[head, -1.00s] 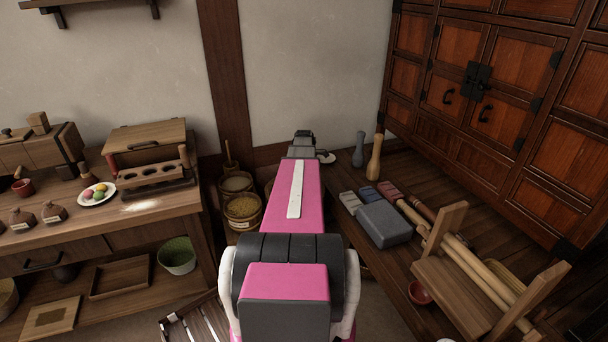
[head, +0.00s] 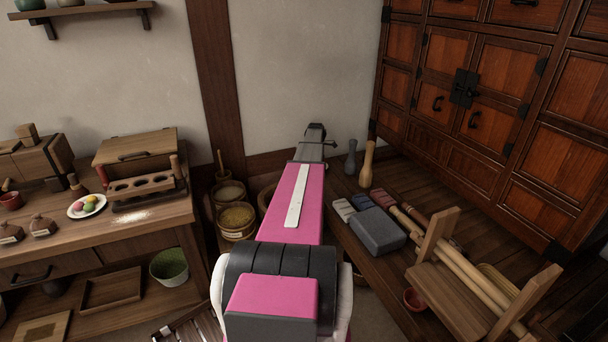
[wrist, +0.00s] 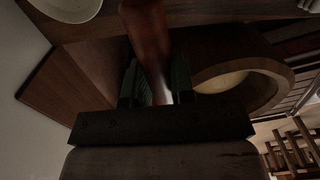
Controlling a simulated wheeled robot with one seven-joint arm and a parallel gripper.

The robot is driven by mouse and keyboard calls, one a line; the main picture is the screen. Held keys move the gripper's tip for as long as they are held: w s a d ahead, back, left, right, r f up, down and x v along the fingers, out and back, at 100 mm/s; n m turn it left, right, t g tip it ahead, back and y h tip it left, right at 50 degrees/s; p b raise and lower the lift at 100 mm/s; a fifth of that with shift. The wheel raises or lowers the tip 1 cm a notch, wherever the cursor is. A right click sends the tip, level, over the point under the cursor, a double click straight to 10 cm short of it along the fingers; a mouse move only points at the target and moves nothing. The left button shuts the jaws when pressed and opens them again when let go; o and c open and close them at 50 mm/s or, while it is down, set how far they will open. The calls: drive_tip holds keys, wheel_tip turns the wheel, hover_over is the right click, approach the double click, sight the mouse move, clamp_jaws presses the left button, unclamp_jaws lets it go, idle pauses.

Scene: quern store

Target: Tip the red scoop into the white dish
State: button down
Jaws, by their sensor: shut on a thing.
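My gripper (wrist: 156,82) is shut on a reddish-brown handle (wrist: 147,35) between its green-padded fingers, seen in the wrist view. I take this to be the red scoop; its bowl and any contents are out of sight. Part of a white dish (wrist: 66,6) shows at the top left of the wrist view, apart from the fingers. In the head view my gripper (head: 318,134) is at the far end of my pink arm, by the left end of the right-hand bench. The scoop and that dish cannot be made out there.
A wooden tub with pale contents (wrist: 226,82) is close to the right of my fingers. Grey and tan bottles (head: 366,164) and a grey block (head: 377,231) stand on the bench. A plate of coloured balls (head: 76,210) is on the left table. The cabinet (head: 470,95) bounds the right.

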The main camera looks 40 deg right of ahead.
drive_tip(key=w+d+r, duration=0.1)
drive_tip(key=w+d, duration=0.2)
drive_tip(key=d, duration=0.8)
drive_tip(key=w+d, duration=0.2)
drive_tip(key=d, duration=0.9)
drive_tip(key=shift+w+a+f, duration=0.1)
drive_tip(key=shift+f, duration=3.4)
drive_tip(key=shift+a+r+h, duration=0.25)
drive_tip(key=shift+r+h, duration=0.3)
drive_tip(key=shift+h, duration=0.05)
drive_tip(key=shift+r+h, duration=0.35)
drive_tip(key=shift+h, duration=0.05)
drive_tip(key=shift+d+f+y, duration=0.35)
drive_tip(key=shift+f+y, duration=0.5)
drive_tip(key=shift+y, duration=0.15)
drive_tip(key=shift+a+r+h, duration=0.2)
drive_tip(key=shift+r+h, duration=0.1)
drive_tip(key=shift+r+g+h, duration=0.3)
drive_tip(key=shift+r+h, duration=0.3)
drive_tip(key=shift+h, duration=0.1)
